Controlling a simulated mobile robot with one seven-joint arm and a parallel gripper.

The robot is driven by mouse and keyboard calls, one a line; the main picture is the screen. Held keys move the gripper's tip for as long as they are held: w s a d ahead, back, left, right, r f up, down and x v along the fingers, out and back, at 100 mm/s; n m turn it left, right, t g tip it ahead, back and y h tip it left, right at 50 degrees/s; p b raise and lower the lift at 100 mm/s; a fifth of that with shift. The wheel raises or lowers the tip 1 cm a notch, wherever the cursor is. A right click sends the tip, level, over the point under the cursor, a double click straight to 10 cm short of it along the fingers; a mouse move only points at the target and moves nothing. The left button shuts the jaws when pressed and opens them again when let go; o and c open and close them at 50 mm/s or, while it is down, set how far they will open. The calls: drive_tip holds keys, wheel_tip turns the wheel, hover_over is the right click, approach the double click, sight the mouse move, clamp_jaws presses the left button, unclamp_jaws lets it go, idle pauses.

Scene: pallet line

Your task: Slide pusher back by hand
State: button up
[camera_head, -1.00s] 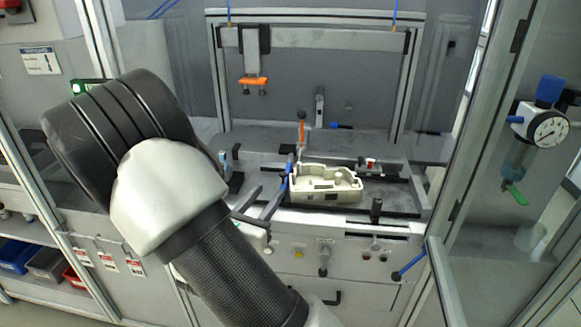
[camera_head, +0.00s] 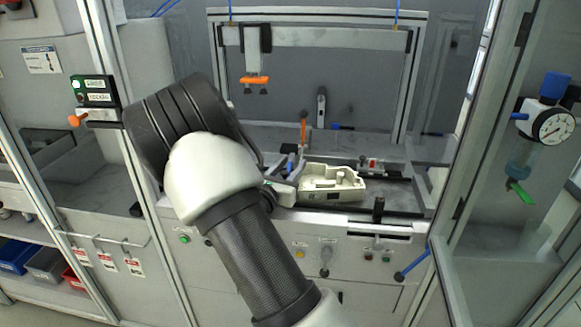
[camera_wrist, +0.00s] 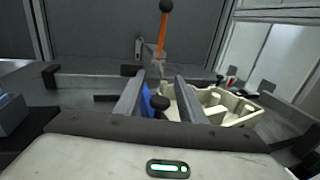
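A beige housing (camera_head: 332,183) sits in the fixture; it also shows right of my fingers in the wrist view (camera_wrist: 215,103). An upright orange lever with a dark ball top (camera_head: 303,127) stands behind it; it also shows in the wrist view (camera_wrist: 162,35). A blue part (camera_wrist: 147,99) and a black knob (camera_wrist: 160,102) show between my fingers in the wrist view. I cannot tell which of these is the pusher. My gripper (camera_wrist: 158,98) is open, its fingers apart at either side of the knob, with no clear contact.
An orange-tipped clamp (camera_head: 255,80) hangs above the fixture. A glass door frame and pressure gauge (camera_head: 553,126) stand on the right. A blue-handled lever (camera_head: 412,264) sticks out at the front. The space above the housing is clear.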

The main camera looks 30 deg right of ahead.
clamp_jaws()
drive_tip(key=w+a, duration=0.2)
drive_tip(key=a, duration=0.1)
drive_tip(key=w+a+p, duration=0.1)
drive_tip(key=w+a, duration=0.1)
drive_tip(key=a, duration=0.1)
drive_tip(key=w+a, duration=0.2)
drive_tip(key=a, duration=0.1)
drive_tip(key=shift+w+a, duration=0.3)
drive_tip(key=shift+a, duration=0.1)
unclamp_jaws()
drive_tip(key=shift+a, duration=0.1)
drive_tip(key=shift+s, duration=0.1)
